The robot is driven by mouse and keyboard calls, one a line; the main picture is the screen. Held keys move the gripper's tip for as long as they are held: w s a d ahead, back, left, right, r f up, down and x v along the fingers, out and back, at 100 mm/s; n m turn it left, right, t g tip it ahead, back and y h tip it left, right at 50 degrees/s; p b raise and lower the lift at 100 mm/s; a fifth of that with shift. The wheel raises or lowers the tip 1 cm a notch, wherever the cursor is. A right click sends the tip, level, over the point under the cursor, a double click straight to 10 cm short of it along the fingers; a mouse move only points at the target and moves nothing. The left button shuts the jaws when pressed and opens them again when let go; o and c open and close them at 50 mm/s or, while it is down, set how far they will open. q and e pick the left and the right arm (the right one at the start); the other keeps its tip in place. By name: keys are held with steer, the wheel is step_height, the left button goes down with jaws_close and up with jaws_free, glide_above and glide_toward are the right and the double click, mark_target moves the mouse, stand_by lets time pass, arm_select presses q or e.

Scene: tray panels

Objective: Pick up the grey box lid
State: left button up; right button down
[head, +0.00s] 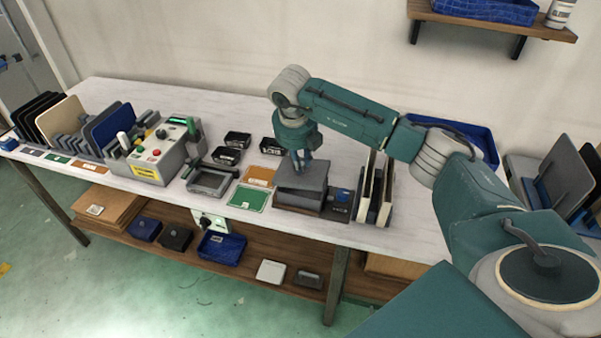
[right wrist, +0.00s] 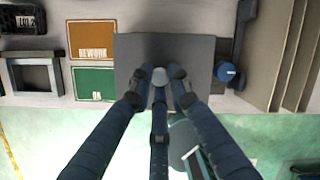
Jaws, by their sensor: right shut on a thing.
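The grey box lid (head: 313,178) is a flat dark grey plate above a dark box (head: 297,203) near the front edge of the table. It also shows as a grey square in the right wrist view (right wrist: 165,50). My right gripper (head: 304,160) points down over the lid. Its fingers (right wrist: 160,82) are closed around a small pale knob on the lid's top. I cannot tell whether the lid still touches the box; the lid hides the box's opening. My left gripper is not in view.
A brown REWORK card (right wrist: 92,40) and a green OK card (right wrist: 94,84) lie left of the lid. A rack of upright panels (head: 374,190) stands close on the right. A grey frame fixture (head: 209,182) and a control box (head: 160,158) stand further left.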

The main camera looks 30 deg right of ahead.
step_height(320, 180, up, 19)
steer(key=p, duration=0.1)
stand_by(0.8)
